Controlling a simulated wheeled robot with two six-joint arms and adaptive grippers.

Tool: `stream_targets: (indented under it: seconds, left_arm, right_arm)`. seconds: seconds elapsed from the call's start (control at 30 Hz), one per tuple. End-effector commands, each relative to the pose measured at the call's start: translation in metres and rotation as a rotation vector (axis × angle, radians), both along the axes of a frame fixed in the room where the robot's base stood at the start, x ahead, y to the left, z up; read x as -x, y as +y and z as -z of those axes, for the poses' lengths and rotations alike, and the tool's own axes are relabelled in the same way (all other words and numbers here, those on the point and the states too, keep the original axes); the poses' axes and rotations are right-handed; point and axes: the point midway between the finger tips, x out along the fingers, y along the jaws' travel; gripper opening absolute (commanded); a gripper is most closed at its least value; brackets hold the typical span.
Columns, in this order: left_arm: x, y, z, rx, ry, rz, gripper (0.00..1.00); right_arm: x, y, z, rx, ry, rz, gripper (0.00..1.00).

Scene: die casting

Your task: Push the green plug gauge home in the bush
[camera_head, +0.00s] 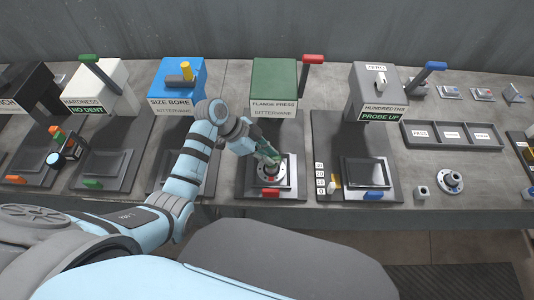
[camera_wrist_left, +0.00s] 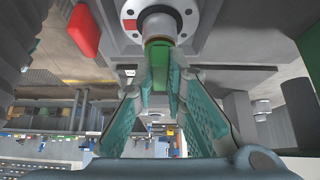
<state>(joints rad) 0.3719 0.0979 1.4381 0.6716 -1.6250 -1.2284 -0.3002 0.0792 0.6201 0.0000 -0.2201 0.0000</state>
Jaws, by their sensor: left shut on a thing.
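My left gripper (camera_head: 268,155) reaches down over the fixture of the green flange press (camera_head: 274,88). In the left wrist view its teal fingers (camera_wrist_left: 161,85) are shut on the green plug gauge (camera_wrist_left: 157,43). The gauge is in line with the bush (camera_wrist_left: 159,22) and lies close against its mouth. How deep the gauge sits in the bush cannot be told. The bush stands in a pale round flange (camera_wrist_left: 191,12) with bolt holes. In the head view the flange (camera_head: 270,174) shows just below the fingers, partly covered by them. My right gripper is not in view.
The press has a red-knobbed lever (camera_head: 312,60) at its right and a red block (camera_head: 270,193) at the fixture's front. The blue bore station (camera_head: 182,80) and grey hundredths station (camera_head: 376,92) flank it. Another flange (camera_head: 451,181) lies on open bench at right.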

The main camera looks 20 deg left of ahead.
Motion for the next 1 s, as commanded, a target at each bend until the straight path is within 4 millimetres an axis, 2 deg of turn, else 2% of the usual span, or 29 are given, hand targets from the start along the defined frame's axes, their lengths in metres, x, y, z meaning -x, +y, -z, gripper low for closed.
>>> stream_targets:
  seconds: [0.17,0.2,0.33,0.7,0.83,1.0]
  left_arm:
    - [0.000,0.000,0.005,0.001,0.000,0.000,0.00]
    - [0.000,0.000,0.005,0.001,0.000,0.000,0.15]
    - [0.000,0.000,0.004,0.001,0.000,0.000,0.35]
    - [0.001,0.004,-0.001,0.000,0.001,-0.001,0.35]
    - [0.005,0.019,-0.023,-0.004,-0.003,-0.001,0.35]
    - [0.011,0.046,-0.063,-0.005,-0.004,-0.001,0.35]
  right_arm:
    - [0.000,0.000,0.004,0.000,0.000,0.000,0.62]
    - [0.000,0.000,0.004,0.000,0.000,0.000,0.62]
    - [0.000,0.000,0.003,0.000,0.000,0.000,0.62]
    - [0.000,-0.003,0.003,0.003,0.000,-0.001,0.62]
    - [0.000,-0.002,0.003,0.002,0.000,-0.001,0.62]
    - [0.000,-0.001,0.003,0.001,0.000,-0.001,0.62]
